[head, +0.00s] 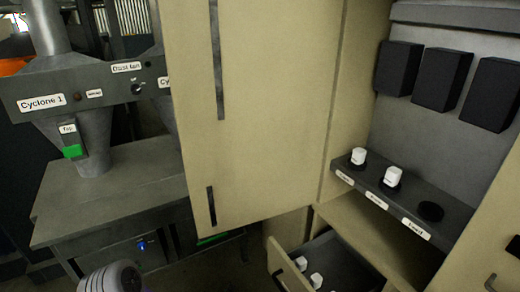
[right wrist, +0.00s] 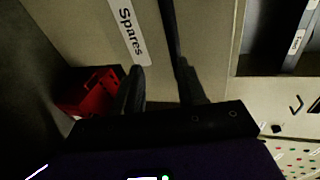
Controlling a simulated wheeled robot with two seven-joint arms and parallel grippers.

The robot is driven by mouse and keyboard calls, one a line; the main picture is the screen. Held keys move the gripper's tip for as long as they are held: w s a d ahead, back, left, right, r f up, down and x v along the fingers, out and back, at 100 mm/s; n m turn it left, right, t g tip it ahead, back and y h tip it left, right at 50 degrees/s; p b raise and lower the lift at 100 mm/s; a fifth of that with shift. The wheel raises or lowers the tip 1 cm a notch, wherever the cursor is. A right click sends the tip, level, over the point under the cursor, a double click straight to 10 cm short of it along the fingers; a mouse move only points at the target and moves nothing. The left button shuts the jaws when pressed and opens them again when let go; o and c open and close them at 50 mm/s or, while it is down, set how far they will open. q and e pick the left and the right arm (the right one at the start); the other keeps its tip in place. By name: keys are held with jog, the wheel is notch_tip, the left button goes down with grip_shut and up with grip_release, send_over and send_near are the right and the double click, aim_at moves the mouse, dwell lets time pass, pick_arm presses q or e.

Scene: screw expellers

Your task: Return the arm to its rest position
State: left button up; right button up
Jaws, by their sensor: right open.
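My right gripper (right wrist: 161,75) shows in the right wrist view, its two dark fingers apart with nothing seen held between them. It is in front of a beige panel (right wrist: 210,35) with a white label reading "Spares" (right wrist: 128,32). Whether the fingers touch the panel or the dark vertical strip behind them I cannot tell. Neither gripper shows in the head view, and my left gripper is not seen.
In the head view, a beige cabinet door (head: 265,110) hangs open. A drawer (head: 325,265) holding white pieces is pulled out below a shelf with two white pieces (head: 358,157) and one empty socket (head: 430,211). A red bin (right wrist: 92,92) is left of the right gripper.

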jog(key=s+d+f+m+g+y, duration=0.65)
jog(key=s+f+m+g, duration=0.2)
jog(key=s+m, duration=0.2)
jog(key=s+a+f+m+g+y+p, duration=0.1)
jog(key=s+a+m+g+y+p, duration=0.15)
jog(key=s+m+y, duration=1.15)
jog(key=w+r+m+t+h, duration=0.1)
jog(key=m, duration=0.5)
jog(key=w+d+r+m+t+h, duration=0.1)
jog(key=m+t, duration=0.1)
jog(key=m, duration=0.4)
jog(key=w+d+r+m+t+h, duration=0.1)
jog(key=m+t, duration=0.1)
jog(key=m, duration=0.5)
jog(key=shift+w+r, duration=0.2)
jog(key=shift+r, duration=0.15)
